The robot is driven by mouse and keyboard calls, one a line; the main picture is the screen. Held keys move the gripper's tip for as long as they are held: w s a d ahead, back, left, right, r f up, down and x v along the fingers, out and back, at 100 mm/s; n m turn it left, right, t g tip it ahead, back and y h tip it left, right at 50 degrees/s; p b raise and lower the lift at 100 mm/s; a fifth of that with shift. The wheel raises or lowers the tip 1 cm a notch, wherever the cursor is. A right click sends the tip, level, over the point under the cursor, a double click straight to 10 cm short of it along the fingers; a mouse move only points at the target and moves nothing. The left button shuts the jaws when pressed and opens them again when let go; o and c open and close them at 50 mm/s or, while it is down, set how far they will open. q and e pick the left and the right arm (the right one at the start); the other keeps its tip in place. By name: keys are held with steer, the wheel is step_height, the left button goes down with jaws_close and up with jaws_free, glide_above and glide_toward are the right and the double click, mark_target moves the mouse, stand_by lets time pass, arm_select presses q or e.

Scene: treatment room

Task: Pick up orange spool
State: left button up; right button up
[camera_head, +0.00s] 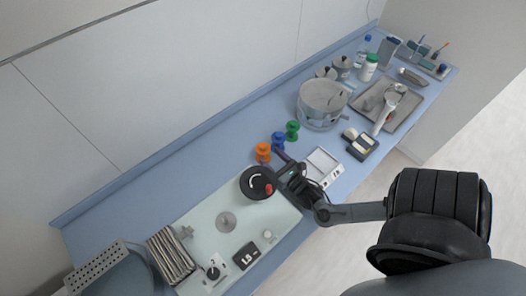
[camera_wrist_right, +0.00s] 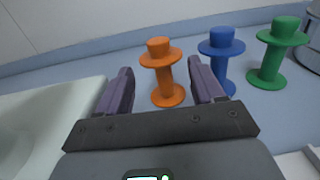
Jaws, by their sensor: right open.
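The orange spool (camera_head: 263,152) stands upright on the blue counter, left of the blue spool (camera_head: 278,139) and the green spool (camera_head: 292,130). In the right wrist view the orange spool (camera_wrist_right: 162,75) shows between and beyond the two purple-grey fingers. My right gripper (camera_head: 277,159) is open and empty, close to the orange spool; its fingertips (camera_wrist_right: 160,80) lie on either side of the spool in that view. Whether they touch it I cannot tell. The blue spool (camera_wrist_right: 220,58) is just behind the right-hand finger there. My left gripper is not in view.
A pale board (camera_head: 207,219) with a dark round object (camera_head: 257,182) lies left of the right gripper. A white device (camera_head: 323,166) lies to its right. A steel drum (camera_head: 322,104) and a metal tray (camera_head: 375,103) stand farther back. The counter left of the orange spool is clear.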

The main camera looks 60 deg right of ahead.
mark_target(266, 151)
steer(key=shift+x, duration=2.9)
steer(key=shift+r, duration=0.15)
steer(key=c, duration=0.7)
steer(key=shift+r, duration=0.1)
